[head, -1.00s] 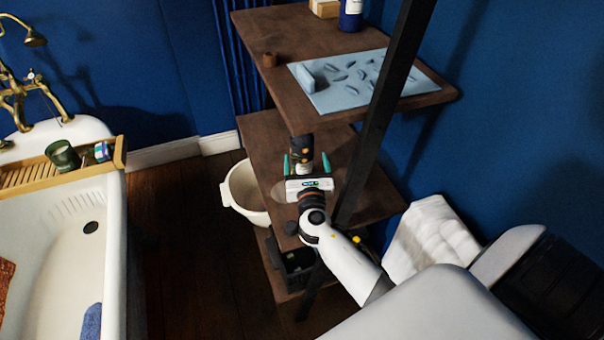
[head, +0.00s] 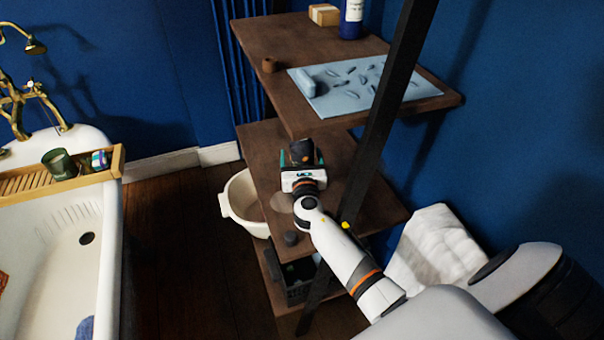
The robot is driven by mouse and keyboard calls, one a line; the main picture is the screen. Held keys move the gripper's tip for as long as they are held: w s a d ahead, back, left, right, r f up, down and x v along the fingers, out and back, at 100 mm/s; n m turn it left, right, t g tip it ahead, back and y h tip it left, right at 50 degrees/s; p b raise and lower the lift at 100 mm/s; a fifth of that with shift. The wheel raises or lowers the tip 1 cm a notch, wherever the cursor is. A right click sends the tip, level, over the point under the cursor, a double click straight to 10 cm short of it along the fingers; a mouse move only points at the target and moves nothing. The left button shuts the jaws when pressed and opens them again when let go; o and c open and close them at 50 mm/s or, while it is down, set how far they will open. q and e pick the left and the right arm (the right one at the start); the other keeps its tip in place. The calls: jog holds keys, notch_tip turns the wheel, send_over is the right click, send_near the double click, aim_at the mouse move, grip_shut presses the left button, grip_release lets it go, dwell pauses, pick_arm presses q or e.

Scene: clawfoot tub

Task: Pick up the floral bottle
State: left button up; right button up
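The floral bottle (head: 301,151), dark with orange patches, stands on the middle shelf (head: 262,150) under the overhanging top shelf. My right gripper (head: 301,159) reaches in from the lower right. Its teal fingers are apart, one on each side of the bottle. I cannot make out firm contact with the bottle. The lower part of the bottle is hidden behind the gripper body. My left gripper is not in view.
A dark slanted post (head: 377,120) stands right of my gripper. The top shelf (head: 262,36) holds a pale blue mat (head: 335,100) and a blue bottle (head: 351,20). A white bin (head: 237,205) stands left of the shelves. A white towel (head: 432,245) is at right.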

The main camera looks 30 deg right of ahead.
jog(key=c, duration=1.4)
jog(key=shift+r, duration=0.15)
jog(key=shift+c, duration=0.6)
